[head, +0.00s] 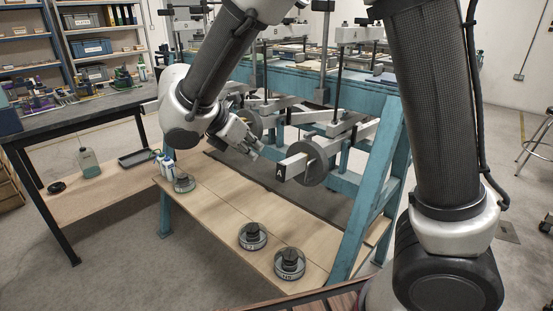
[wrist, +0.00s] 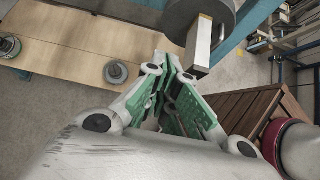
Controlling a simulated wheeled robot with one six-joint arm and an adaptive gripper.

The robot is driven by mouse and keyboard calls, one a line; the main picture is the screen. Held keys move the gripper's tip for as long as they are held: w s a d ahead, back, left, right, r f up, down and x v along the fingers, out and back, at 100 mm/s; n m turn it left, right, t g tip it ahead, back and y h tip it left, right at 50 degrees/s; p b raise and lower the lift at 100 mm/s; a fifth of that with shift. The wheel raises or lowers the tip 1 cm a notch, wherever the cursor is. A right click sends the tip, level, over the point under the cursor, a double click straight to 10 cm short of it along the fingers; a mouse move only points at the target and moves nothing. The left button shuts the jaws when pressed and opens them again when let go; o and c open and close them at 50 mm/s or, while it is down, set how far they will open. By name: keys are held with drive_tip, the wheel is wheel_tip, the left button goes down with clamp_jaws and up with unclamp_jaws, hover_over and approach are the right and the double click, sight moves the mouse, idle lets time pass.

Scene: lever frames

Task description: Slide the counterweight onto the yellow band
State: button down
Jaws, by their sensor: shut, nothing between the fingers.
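The counterweight is a grey disc (head: 315,162) around the pale square beam (head: 294,167) with the black end plate marked A. The disc stands a little back from the beam's end. In the wrist view the disc (wrist: 188,14) is at the top, cut by the frame, and the beam (wrist: 199,44) sticks out from it. My gripper (head: 258,153) is shut and empty, just left of the beam's end and apart from the disc. Its green-padded fingers (wrist: 170,62) show below the beam in the wrist view. I cannot make out the yellow band clearly.
Another disc (head: 254,124) sits on a beam behind my gripper. Loose weights (head: 252,236) and (head: 290,263) stand on the low wooden shelf (head: 215,215). A teal frame leg (head: 372,190) rises right of beam A. A dark bench (head: 80,115) stands at the left.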

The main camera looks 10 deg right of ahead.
sight(302, 165)
drive_tip(key=w+d+r+x, duration=0.1)
drive_tip(key=x, duration=1.1)
drive_tip(key=shift+w+d, duration=0.25)
drive_tip(key=shift+d, duration=0.2)
drive_tip(key=shift+w+d+f, duration=0.1)
drive_tip(key=shift+w+d, duration=0.3)
drive_tip(key=shift+d, duration=0.2)
drive_tip(key=shift+a, duration=0.1)
